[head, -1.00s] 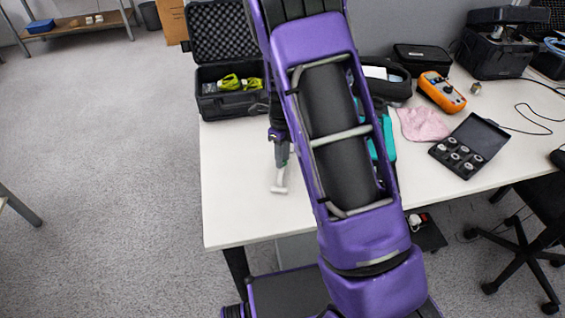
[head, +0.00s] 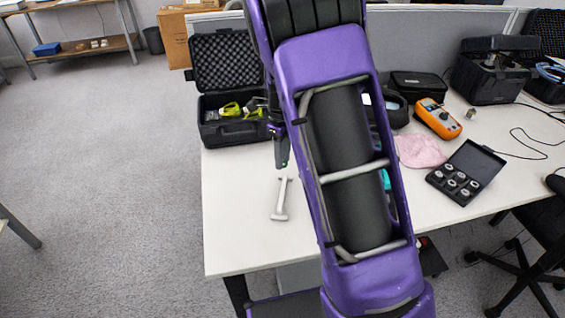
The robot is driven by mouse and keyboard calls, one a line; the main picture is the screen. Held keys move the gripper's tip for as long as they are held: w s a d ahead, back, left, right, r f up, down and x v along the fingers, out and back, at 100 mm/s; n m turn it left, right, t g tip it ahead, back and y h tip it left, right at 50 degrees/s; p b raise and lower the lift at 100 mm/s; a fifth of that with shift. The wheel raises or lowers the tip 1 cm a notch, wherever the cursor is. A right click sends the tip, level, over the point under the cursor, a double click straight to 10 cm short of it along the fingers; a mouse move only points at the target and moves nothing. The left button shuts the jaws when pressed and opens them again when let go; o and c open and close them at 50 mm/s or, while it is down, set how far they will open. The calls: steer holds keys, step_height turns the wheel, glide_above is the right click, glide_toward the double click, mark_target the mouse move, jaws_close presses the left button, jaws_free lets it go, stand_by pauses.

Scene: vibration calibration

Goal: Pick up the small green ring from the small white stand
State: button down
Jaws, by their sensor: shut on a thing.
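My gripper (head: 282,163) is over the left part of the white table (head: 235,215), just above and behind the small white stand in the picture. It is shut on the small green ring (head: 285,163), which shows only as a tiny green spot at the fingertips. The small white stand (head: 281,198) is a thin post with a wider foot, apart from my gripper. Its top appears bare. My purple arm crosses the middle of the view and hides part of the table.
An open black foam-lined case (head: 229,131) with yellow-green items stands behind the gripper. To the right are an orange multimeter (head: 438,118), a pink cloth (head: 421,151) and a small black case (head: 466,172) with several metal pieces. The table's front left is clear.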

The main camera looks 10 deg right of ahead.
steer(key=shift+r+p, duration=1.45)
steer(key=shift+r, duration=0.25)
steer(key=shift+w+f, duration=0.1)
